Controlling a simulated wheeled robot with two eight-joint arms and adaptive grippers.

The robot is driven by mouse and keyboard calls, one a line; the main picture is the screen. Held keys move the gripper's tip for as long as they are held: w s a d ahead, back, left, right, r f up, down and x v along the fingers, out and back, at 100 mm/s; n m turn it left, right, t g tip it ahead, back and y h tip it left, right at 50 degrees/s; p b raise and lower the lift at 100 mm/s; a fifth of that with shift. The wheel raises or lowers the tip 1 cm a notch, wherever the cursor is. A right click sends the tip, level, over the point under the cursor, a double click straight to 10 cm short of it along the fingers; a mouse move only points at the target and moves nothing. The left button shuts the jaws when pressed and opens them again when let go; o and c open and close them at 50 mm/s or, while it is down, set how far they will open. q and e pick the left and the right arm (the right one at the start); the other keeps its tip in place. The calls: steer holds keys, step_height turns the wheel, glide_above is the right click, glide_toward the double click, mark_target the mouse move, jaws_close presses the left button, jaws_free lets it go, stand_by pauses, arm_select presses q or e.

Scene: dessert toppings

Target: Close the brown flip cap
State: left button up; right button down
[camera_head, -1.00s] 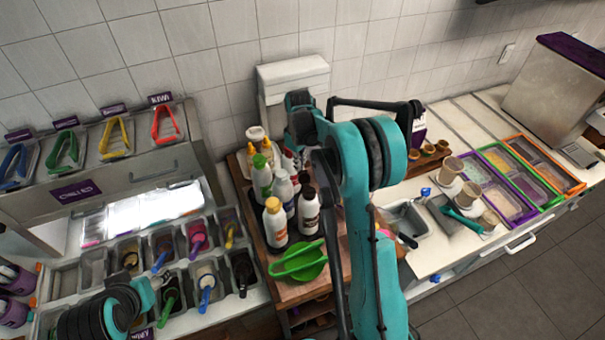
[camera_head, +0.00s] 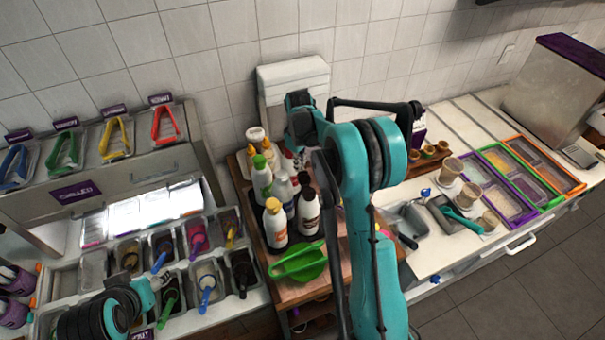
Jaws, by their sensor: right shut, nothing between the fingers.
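A white bottle with a dark brown cap (camera_head: 308,192) stands at the front right of a bottle group on the wooden tray. It is upright; the picture is too small to tell whether its flip cap is open or closed. My right gripper (camera_head: 300,158) is shut and empty, pointing down from the wrist among the back bottles, behind the brown-capped one. Its fingertips are partly hidden by the bottles and my arm, so I cannot tell whether they touch anything.

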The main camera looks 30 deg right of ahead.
steer(key=shift+s+a+r, duration=0.1)
steer(key=shift+s+r, duration=0.25)
steer(key=shift+s, duration=0.4)
steer(key=shift+s+r, duration=0.4)
steer(key=shift+s, duration=0.35)
steer(key=shift+s+a+r, duration=0.1)
steer(key=shift+s+r, duration=0.25)
steer(key=shift+s, duration=0.4)
steer(key=shift+d, duration=0.1)
steer(key=shift+s+f, duration=0.1)
steer(key=shift+s, duration=0.35)
steer(key=shift+s+f, duration=0.1)
steer(key=shift+s, duration=1.5)
steer(key=shift+f+b, duration=0.15)
steer(key=shift+b, duration=0.2)
steer(key=shift+s+f+b, duration=0.1)
steer(key=shift+f+b, duration=0.25)
step_height(320, 180, up, 8)
steer(key=p, duration=0.5)
